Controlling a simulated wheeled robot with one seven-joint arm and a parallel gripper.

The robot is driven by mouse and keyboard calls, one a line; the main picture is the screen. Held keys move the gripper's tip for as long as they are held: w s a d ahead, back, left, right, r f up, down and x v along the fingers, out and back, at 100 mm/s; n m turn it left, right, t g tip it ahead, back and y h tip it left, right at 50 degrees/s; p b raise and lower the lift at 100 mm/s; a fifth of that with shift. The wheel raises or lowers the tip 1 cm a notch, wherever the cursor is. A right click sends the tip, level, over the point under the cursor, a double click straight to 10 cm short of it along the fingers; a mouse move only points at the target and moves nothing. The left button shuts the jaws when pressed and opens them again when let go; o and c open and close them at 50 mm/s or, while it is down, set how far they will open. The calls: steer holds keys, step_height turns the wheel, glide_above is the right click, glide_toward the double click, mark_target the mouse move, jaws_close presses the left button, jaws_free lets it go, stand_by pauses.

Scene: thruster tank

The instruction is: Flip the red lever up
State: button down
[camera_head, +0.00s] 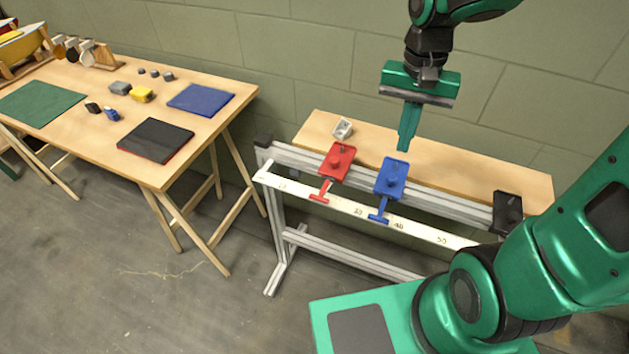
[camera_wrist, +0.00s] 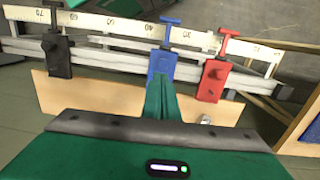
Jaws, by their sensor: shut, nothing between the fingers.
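The red lever (camera_head: 325,190) hangs down from its red block (camera_head: 338,162) on the front of the metal frame. In the wrist view the red lever (camera_wrist: 227,39) shows right of centre, its T-handle towards the white ruled strip. A blue lever (camera_head: 380,209) on a blue block (camera_head: 391,176) sits to its right and also hangs down. My gripper (camera_head: 404,143) is shut and empty, above and behind the blue block. In the wrist view its fingers (camera_wrist: 161,92) point at the blue block and hide its lower part.
The metal frame (camera_head: 340,261) carries a white ruled strip (camera_head: 348,206) and a wooden board (camera_head: 452,169) behind. A small grey part (camera_head: 342,128) lies on the board behind the red block. A wooden table (camera_head: 200,153) with mats and blocks stands at left. A black lever block (camera_wrist: 57,57) shows in the wrist view.

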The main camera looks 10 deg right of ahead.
steer(key=w+a+f, duration=0.2)
steer(key=w+a, duration=0.1)
steer(key=a, duration=0.6)
steer(key=y, duration=0.1)
glide_toward(323, 191)
steer(key=w+a+r, duration=0.1)
steer(key=w+a, duration=0.1)
steer(key=w, duration=0.1)
steer(key=shift+s+d+g, duration=0.15)
steer(key=shift+s+g, duration=0.1)
steer(key=shift+g, duration=0.15)
steer(key=f, duration=0.3)
steer(key=s+f, duration=0.1)
steer(key=f, duration=0.2)
steer(key=a+f, duration=0.1)
steer(key=f, duration=0.2)
steer(key=shift+s+f, duration=0.3)
steer(key=shift+f, duration=0.05)
